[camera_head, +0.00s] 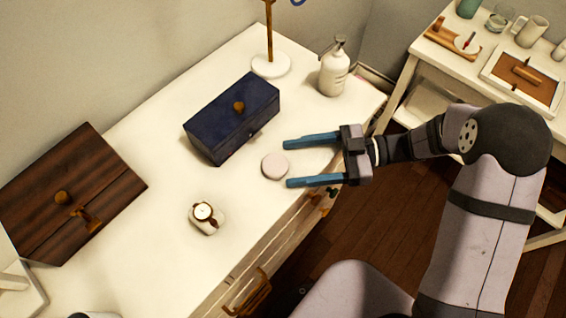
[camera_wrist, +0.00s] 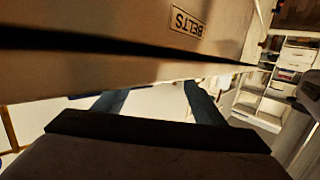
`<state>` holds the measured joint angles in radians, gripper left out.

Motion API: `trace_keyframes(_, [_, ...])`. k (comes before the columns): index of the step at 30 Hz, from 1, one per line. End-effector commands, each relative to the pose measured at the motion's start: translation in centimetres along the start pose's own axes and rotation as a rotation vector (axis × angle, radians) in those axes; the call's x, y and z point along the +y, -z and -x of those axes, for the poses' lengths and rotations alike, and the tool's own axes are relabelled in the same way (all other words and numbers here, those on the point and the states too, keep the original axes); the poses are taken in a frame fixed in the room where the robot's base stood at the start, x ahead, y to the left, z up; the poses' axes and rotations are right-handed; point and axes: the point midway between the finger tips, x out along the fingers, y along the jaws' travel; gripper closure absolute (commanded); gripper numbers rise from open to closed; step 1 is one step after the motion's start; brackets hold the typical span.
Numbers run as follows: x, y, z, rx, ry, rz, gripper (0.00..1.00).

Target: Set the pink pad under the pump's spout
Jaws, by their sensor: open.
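The pink pad (camera_head: 275,166) is a small round pale-pink disc lying flat on the white dresser top, in front of the dark blue box. The pump bottle (camera_head: 334,72) is white and stands upright near the dresser's back right corner; its spout (camera_head: 338,42) is at the top. My gripper (camera_head: 289,163) is open, with its two blue fingers spread on either side of the pad's right side in the head view. Whether they touch the pad or the dresser top cannot be told. In the wrist view the fingers (camera_wrist: 152,100) show partly, and the pad is not visible.
The dark blue box (camera_head: 232,118) stands left of the pad. A lamp stand (camera_head: 270,66) is left of the bottle. A watch on a small cushion (camera_head: 206,216) and a brown wooden box (camera_head: 70,195) lie further left.

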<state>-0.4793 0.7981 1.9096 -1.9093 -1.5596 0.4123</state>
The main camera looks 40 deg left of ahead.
Motion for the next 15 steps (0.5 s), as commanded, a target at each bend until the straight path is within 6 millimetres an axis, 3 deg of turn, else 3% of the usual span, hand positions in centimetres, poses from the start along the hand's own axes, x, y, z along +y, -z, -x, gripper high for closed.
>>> trace_keyframes(6, [0.0,-0.1,1.9,0.000,0.000,0.001,0.36])
trace_keyframes(15, [0.0,0.0,2.1,0.000,0.001,0.000,0.32])
